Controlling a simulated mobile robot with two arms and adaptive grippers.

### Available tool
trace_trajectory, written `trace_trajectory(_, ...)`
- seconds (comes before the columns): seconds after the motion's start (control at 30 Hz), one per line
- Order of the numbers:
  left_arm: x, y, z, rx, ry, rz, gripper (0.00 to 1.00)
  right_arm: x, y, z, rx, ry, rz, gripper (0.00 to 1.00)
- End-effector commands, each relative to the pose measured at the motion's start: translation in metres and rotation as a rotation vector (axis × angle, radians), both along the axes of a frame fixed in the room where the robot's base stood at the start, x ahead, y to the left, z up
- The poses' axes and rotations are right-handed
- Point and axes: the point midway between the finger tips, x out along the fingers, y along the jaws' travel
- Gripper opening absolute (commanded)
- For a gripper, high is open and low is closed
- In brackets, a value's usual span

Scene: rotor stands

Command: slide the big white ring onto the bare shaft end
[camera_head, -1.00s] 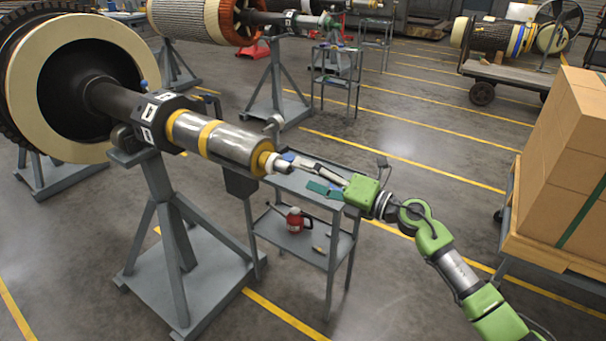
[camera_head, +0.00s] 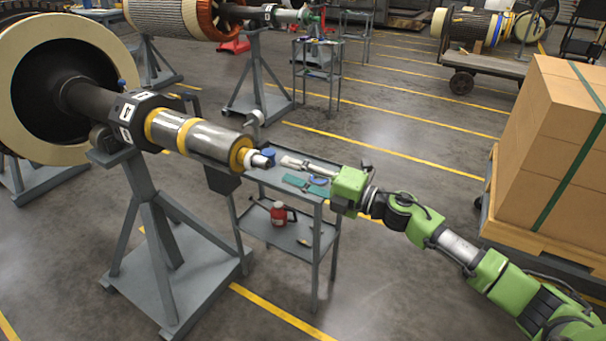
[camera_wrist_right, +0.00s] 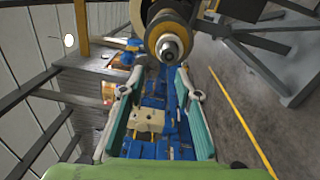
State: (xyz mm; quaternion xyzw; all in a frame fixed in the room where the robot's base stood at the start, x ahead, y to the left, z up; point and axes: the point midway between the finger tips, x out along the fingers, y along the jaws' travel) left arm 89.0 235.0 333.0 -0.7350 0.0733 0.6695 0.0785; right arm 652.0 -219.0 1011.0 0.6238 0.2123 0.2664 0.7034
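The white ring (camera_head: 251,160) sits around the shaft, just beyond the last yellow band, in the head view. The bare shaft tip (camera_head: 264,161) sticks out past it. My right gripper (camera_head: 285,170) is to the right of the tip, with a gap between them. Its fingers are spread and hold nothing. In the right wrist view my gripper (camera_wrist_right: 158,82) is open, and the shaft end (camera_wrist_right: 171,48) lies ahead, between and above the fingertips. Whether the ring is seated against the yellow band is too small to tell. My left gripper is not in view.
A grey tool cart (camera_head: 262,178) stands beneath the gripper, with a red can (camera_head: 279,213) on its lower shelf. A grey stand (camera_head: 160,215) supports the shaft. Stacked boxes (camera_head: 552,150) stand at the right. Open floor lies in front of the cart.

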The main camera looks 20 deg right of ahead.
Motion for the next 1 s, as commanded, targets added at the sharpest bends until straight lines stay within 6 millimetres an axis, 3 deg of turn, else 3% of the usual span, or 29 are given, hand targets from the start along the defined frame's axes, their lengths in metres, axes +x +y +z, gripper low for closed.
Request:
trace_trajectory(0.27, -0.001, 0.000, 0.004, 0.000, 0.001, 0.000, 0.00, 0.004, -0.009, -0.010, 0.083, 0.109, -0.031, 0.31)
trace_trajectory(0.7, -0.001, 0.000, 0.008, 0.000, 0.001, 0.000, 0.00, 0.033, 0.014, -0.010, 0.085, 0.108, -0.031, 0.31)
trace_trajectory(1.0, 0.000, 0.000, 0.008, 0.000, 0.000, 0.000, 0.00, 0.039, 0.019, -0.011, 0.082, 0.107, -0.030, 0.31)
